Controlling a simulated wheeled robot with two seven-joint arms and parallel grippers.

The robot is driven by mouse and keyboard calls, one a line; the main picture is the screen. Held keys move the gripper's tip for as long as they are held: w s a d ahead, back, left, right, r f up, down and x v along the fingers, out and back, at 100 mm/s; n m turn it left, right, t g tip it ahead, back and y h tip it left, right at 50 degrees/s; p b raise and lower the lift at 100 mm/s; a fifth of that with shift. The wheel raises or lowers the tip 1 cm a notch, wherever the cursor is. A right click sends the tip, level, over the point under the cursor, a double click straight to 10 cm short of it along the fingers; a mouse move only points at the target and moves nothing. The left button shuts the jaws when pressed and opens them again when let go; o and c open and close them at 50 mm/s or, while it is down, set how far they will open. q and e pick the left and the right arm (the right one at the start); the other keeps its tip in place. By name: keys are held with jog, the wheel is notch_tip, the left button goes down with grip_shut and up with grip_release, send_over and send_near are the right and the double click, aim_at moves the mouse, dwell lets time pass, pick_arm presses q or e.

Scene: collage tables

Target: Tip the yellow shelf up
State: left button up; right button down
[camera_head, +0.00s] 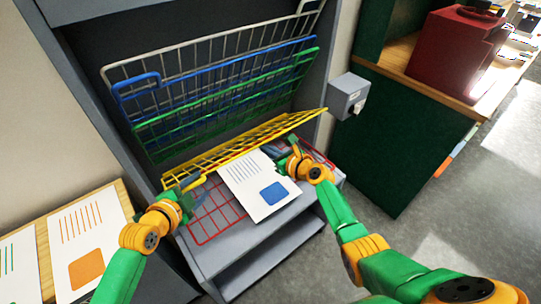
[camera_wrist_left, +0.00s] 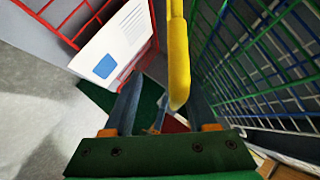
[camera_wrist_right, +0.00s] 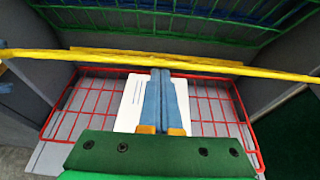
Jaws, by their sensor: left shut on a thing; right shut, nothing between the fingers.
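The yellow wire shelf (camera_head: 230,150) slants across the grey rack, below the raised shelves and above the red shelf. It also shows as a yellow bar in the left wrist view (camera_wrist_left: 178,60) and across the right wrist view (camera_wrist_right: 200,64). My left gripper (camera_head: 187,190) is shut on the yellow shelf at its left front end; the bar runs between the fingers (camera_wrist_left: 165,105). My right gripper (camera_head: 291,160) is shut and empty, near the shelf's right part and above the red shelf. Its closed fingertips (camera_wrist_right: 160,74) show just below the yellow bar.
Green (camera_head: 225,105), blue (camera_head: 215,80) and white (camera_head: 165,66) wire shelves lean up at the back. The red shelf (camera_head: 212,212) lies low with a white printed sheet (camera_head: 250,180) on it. A grey box (camera_head: 347,96) is right of the rack. A table with sheets (camera_head: 45,255) is at left.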

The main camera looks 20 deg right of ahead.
pick_arm(q)
jog(key=shift+s, duration=0.1)
pick_arm(e)
jog(key=shift+d, duration=0.1)
pick_arm(q)
jog(key=v, duration=1.2)
jog(key=a+f+n+g+y, duration=0.1)
jog(key=a+f+n+y, duration=0.35)
jog(key=f, duration=0.85)
jog(key=s+a+f+n+g+y, duration=0.1)
jog(key=s+a+f+n, duration=0.25)
jog(key=f, duration=0.45)
jog(key=s+a+f+n+g+y, duration=0.1)
jog(key=s+a+f+n+g, duration=0.15)
jog(key=s+f, duration=0.35)
jog(key=s+f+n+g, duration=0.1)
jog(key=s+f, duration=0.3)
jog(key=s, duration=0.4)
jog(key=s+f+n+g, duration=0.2)
jog(key=s+f+n, duration=0.1)
jog(key=s, duration=0.5)
jog(key=s+d+f+n+g, duration=0.1)
jog(key=s+f+n, duration=0.1)
jog(key=s+f, duration=0.3)
jog(key=s, duration=0.2)
jog(key=shift+s+g+y, duration=0.35)
jog(key=shift+s, duration=0.05)
pick_arm(e)
jog(key=shift+f, duration=0.2)
